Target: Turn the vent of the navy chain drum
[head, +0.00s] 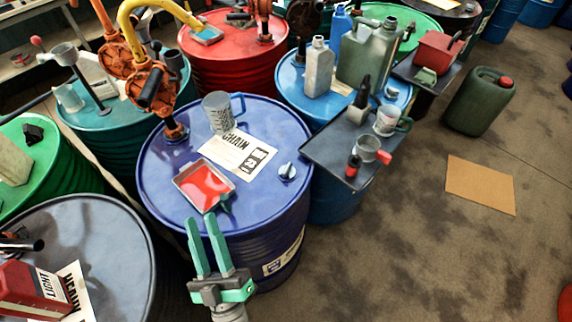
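The navy drum (155,203) stands in the middle of the head view with a paper marked CHAIN (238,153) on its top.
A tray of red liquid (203,187) lies just beyond my fingertips, its handle near them. A measuring jug (217,112) and an orange pump (152,88) with a yellow spout stand behind. A grey shelf (325,150) with cups adjoins at right. Open floor lies front right.

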